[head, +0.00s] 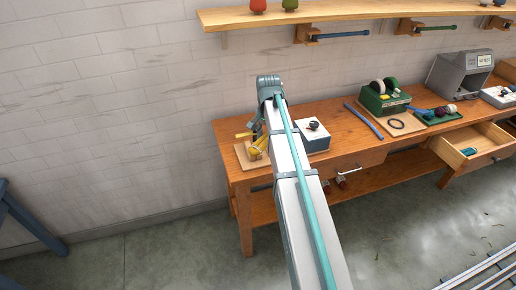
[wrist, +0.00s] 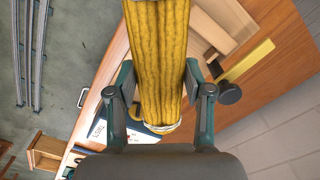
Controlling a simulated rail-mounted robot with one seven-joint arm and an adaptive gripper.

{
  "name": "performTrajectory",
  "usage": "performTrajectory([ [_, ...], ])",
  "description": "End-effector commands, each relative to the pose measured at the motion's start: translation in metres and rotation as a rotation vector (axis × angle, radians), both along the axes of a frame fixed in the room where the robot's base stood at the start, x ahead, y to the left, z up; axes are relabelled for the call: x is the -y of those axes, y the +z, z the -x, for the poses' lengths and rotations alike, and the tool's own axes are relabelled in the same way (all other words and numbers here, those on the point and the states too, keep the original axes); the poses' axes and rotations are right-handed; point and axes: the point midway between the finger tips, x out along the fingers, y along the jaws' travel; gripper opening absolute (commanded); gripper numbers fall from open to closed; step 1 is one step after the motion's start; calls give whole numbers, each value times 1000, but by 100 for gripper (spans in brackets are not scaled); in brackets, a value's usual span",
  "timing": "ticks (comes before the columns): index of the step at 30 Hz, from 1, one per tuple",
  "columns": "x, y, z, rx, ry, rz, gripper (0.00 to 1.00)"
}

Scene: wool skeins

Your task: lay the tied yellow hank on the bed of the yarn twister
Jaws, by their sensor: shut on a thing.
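The tied yellow hank (wrist: 160,50) fills the middle of the wrist view, with a pale tie around its near end. My gripper (wrist: 158,82) is shut on it, one finger on each side. Behind the hank, on the right of the wrist view, is a wooden board (wrist: 228,22) with a yellow bar (wrist: 246,62) and a dark knob, seemingly the yarn twister. The hank hides part of it. In the head view the board (head: 243,158) lies at the bench's left end, with my gripper (head: 257,138) over it. My arm hides much there; whether the hank touches the bed cannot be told.
A white box with a dark knob (head: 313,137) stands just right of my arm on the wooden bench (head: 342,128). Further right are a green winder (head: 384,100), a blue rod and an open drawer (head: 480,142). A shelf (head: 375,14) with pegs runs above.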

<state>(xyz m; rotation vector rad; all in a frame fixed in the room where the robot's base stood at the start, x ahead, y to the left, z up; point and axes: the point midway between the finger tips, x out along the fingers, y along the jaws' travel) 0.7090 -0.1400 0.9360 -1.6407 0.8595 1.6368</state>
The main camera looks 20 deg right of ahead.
Motion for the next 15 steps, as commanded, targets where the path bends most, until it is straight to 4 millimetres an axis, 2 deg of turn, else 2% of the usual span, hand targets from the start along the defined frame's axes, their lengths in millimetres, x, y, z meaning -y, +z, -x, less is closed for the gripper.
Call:
performTrajectory([
  [1, 14, 5, -13, 0, -91, 0, 16],
  [6, 48, 14, -32, -1, -386, 0, 16],
  [10, 66, 18, -41, -1, -541, -1, 16],
  [15, 76, 18, -45, -2, -642, -1, 16],
])
